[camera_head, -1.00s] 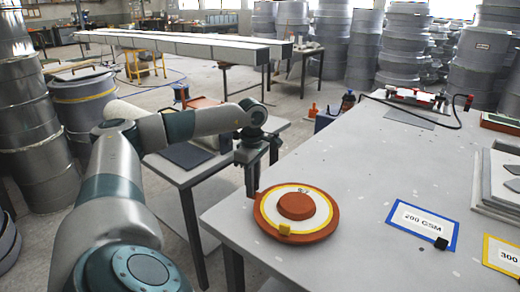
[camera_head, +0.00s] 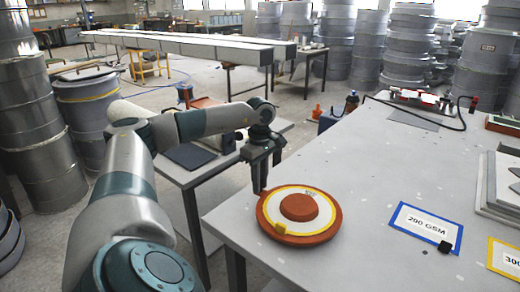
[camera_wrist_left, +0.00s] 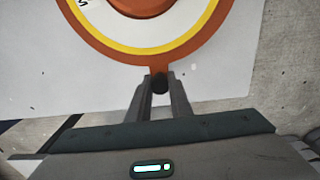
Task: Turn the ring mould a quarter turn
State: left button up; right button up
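The ring mould (camera_head: 270,220) is an orange-brown disc with a white, yellow-edged band, a raised orange centre, a small printed mark and a yellow block at its near edge. It lies flat at the table's left corner. In the left wrist view the ring mould (camera_wrist_left: 236,30) shows in part, with a short tab and dark knob pointing to the gripper. My left gripper (camera_head: 265,186) points down at the mould's far left edge. In the left wrist view its fingers (camera_wrist_left: 161,80) stand on both sides of the knob and appear closed on it. My right gripper is out of view.
The grey table (camera_head: 365,165) has free room right of the mould. A blue-edged "200 GSM" card (camera_head: 415,232), a small black block (camera_head: 445,247) and a yellow-edged card (camera_head: 505,257) lie farther right. A lower side table (camera_head: 210,172) stands beyond the left corner.

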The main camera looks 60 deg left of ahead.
pick_arm(q)
jog(key=o, duration=0.4)
jog(key=shift+o, duration=0.2)
